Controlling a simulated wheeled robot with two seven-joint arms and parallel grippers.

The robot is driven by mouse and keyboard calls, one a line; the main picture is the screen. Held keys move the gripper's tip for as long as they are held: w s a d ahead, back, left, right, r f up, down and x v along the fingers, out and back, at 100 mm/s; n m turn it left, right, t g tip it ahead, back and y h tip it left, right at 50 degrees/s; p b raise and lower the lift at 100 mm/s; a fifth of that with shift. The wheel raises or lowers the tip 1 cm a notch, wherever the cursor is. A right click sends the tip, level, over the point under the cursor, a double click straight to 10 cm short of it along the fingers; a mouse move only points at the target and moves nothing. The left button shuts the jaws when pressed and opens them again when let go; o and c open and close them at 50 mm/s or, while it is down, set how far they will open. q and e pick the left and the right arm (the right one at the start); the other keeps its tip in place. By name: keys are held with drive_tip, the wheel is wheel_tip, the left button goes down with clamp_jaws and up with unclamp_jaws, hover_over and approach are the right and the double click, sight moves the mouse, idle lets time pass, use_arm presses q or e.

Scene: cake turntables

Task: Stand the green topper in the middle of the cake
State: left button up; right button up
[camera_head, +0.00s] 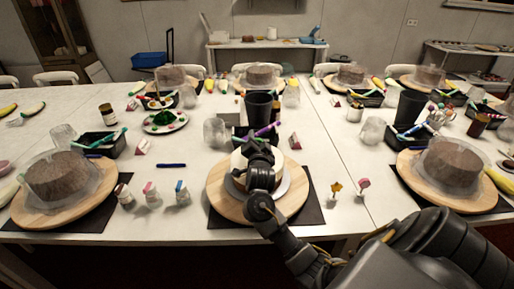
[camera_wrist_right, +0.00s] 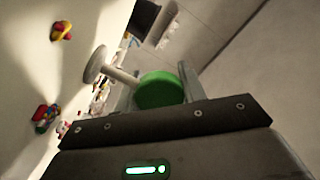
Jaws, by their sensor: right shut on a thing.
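The green topper (camera_wrist_right: 160,90) shows in the right wrist view as a round green head with a pale stick and a round grey-white foot pointing left. My right gripper (camera_wrist_right: 162,92) is shut on its green head. In the head view, my right gripper (camera_head: 258,150) is over the middle turntable (camera_head: 217,192). The arm hides most of the pale cake (camera_head: 236,163) there, and I cannot see the topper in that view. Whether the foot touches the cake cannot be told. My left gripper is not in view.
A yellow star topper (camera_head: 336,187) and a pink topper (camera_head: 363,184) stand right of the turntable. Small bottles (camera_head: 151,191) stand to its left. A black cup (camera_head: 259,105) and a clear jar (camera_head: 214,131) stand behind. Brown cakes under clear covers (camera_head: 62,176) flank it on wooden turntables.

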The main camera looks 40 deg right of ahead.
drive_tip(key=shift+r, duration=0.15)
drive_tip(key=shift+f, duration=0.25)
drive_tip(key=o, duration=0.9)
drive_tip(key=shift+o, duration=0.2)
drive_tip(key=shift+r, duration=0.2)
drive_tip(key=v, duration=1.2)
